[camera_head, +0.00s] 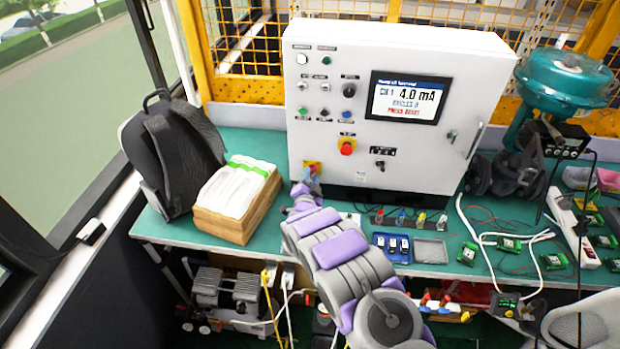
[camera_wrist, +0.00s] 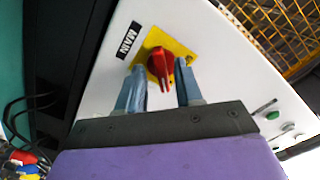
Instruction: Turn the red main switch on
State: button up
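The red main switch (camera_wrist: 160,62) is a rotary handle on a yellow plate (camera_wrist: 180,48), beside a black "MAIN" label (camera_wrist: 129,40) in the wrist view. Its handle runs roughly parallel to my fingers. My gripper (camera_wrist: 160,68) is open, with one blue-grey finger on each side of the handle. Gaps show between the handle and both fingers; I see no clear contact. In the head view my gripper (camera_head: 313,182) is at the lower left of the white cabinet (camera_head: 430,165), covering most of the switch; a bit of the yellow plate shows.
The cabinet's display (camera_head: 407,98) reads 4.0 mA. Small parts trays (camera_head: 430,251) lie in front.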

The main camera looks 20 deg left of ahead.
jog(key=shift+s+r, duration=0.1)
jog(key=shift+r, duration=0.05)
jog(key=p+v, duration=0.2)
jog(key=v, duration=1.5)
dwell(0.3)
